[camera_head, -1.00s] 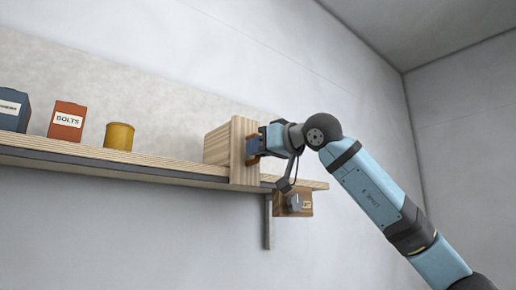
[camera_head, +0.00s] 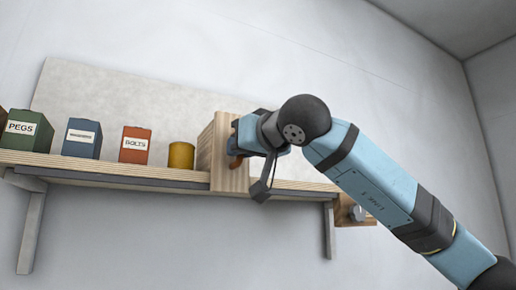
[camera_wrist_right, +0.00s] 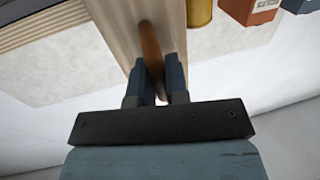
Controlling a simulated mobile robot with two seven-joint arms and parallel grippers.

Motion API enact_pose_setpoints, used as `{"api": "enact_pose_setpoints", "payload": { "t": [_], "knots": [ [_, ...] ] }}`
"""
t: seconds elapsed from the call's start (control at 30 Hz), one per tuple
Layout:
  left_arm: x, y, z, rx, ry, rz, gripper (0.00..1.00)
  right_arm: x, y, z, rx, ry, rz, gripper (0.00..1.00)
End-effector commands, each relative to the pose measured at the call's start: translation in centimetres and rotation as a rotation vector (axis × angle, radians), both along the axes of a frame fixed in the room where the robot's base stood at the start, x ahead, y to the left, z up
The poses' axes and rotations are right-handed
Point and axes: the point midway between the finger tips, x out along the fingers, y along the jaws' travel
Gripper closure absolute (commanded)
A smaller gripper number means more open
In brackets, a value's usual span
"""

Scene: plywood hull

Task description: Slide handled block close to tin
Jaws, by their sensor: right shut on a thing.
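The handled block (camera_head: 229,178) is a pale wooden piece on the wall shelf, with its front plate hanging over the shelf's front edge. Its orange-brown handle (camera_wrist_right: 150,42) stands out on the face toward my wrist. My right gripper (camera_wrist_right: 158,78) is shut on this handle, one dark finger on each side. The tin (camera_head: 181,156) is a small yellow cylinder standing just left of the block; it also shows at the top of the right wrist view (camera_wrist_right: 199,12). Only a very thin gap shows between them, and I cannot tell whether they touch. My left gripper is not in view.
Left of the tin stand a red BOLTS box (camera_head: 135,145), a blue labelled box (camera_head: 82,138) and a green PEGS box (camera_head: 25,131). The wooden shelf (camera_head: 110,171) is clear right of the block. A small wooden piece with a knob (camera_head: 354,212) is below its right end.

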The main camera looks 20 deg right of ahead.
Motion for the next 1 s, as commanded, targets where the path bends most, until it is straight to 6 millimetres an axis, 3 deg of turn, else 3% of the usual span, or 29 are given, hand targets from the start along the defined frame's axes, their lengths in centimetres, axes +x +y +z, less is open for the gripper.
{"api": "enact_pose_setpoints", "payload": {
  "t": [0.37, 0.4, 0.5, 0.83, 1.0],
  "knots": [
    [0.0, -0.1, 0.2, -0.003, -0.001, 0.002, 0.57, 0.0, 0.3, 0.0, 0.0, 0.0, -0.001, 1.0],
    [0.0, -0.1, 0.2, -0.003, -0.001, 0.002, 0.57, 0.0, 0.3, 0.0, 0.0, 0.0, -0.001, 0.83],
    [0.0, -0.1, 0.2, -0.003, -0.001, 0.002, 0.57, 0.0, 0.3, 0.0, 0.0, 0.0, -0.001, 0.61],
    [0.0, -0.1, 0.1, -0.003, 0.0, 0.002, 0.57, -0.3, 0.2, 0.0, 0.0, -0.001, -0.001, 0.61],
    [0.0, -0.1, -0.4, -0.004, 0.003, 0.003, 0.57, -2.4, -0.4, 0.0, 0.001, -0.004, -0.001, 0.61]
  ]
}}
